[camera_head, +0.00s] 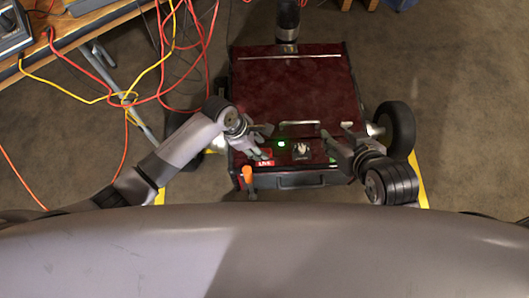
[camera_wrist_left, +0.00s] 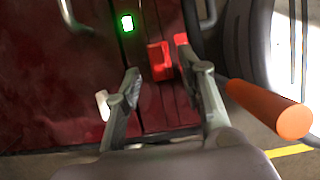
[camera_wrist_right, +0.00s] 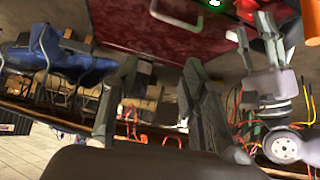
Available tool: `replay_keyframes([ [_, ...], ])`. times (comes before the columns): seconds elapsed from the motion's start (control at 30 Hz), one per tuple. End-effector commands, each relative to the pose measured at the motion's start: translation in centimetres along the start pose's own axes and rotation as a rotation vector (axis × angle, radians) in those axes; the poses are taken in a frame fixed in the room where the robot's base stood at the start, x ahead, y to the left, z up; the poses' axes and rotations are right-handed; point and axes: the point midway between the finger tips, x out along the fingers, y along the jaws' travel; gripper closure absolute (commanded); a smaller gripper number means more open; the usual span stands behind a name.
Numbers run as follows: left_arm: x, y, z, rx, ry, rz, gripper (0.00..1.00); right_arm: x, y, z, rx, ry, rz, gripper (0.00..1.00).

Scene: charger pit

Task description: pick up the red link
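A red piece (camera_wrist_left: 160,60), which looks like the red link, sits on the dark red box in the left wrist view. In the head view my left gripper (camera_head: 264,141) is over the box's front part, beside a red label reading LIVE (camera_head: 265,163). My left gripper (camera_wrist_left: 165,85) is open with nothing between its fingers. My right gripper (camera_wrist_right: 158,75) is open and empty, over the box's front right. A red part (camera_wrist_right: 248,12) shows at the top there.
The dark red box (camera_head: 290,90) has a metal handle (camera_head: 298,122), a green light (camera_head: 281,143) and a knob (camera_head: 301,150). An orange handle (camera_head: 248,174) stands at its front left. A black wheel (camera_head: 397,128) is at right. Red and yellow cables (camera_head: 125,97) hang at left.

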Motion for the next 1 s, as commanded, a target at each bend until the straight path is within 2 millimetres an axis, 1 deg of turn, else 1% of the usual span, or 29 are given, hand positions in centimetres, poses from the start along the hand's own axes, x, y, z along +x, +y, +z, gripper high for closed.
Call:
replay_keyframes([
  [0.03, 0.6, 0.1, 0.0, 0.0, 0.0, -0.001, 0.63, 0.4, -0.1, -0.9, -0.001, 0.052, -0.003, 0.6],
  [0.1, 1.0, 0.1, 0.0, 0.001, 0.001, -0.002, 0.63, 0.6, -0.3, -2.5, -0.002, 0.125, -0.007, 0.6],
  [0.3, 2.4, 0.2, 0.1, 0.0, 0.0, -0.001, 0.63, 0.4, -0.9, -6.5, -0.004, 0.323, -0.019, 0.6],
  [0.43, 2.9, 0.2, 0.1, 0.0, 0.0, -0.001, 0.63, 0.0, -1.1, -8.2, -0.004, 0.406, -0.024, 0.6],
  [0.57, 3.1, 0.2, 0.1, 0.0, 0.0, -0.001, 0.63, -0.2, -1.2, -8.8, -0.004, 0.437, -0.026, 0.6],
  [0.77, 3.0, 0.2, 0.1, 0.0, 0.0, -0.001, 0.63, -0.3, -1.2, -8.8, -0.004, 0.438, -0.026, 0.6],
  [1.0, 3.0, 0.2, 0.1, 0.0, 0.0, -0.001, 0.79, -0.2, -1.2, -8.8, -0.004, 0.437, -0.025, 0.6],
])
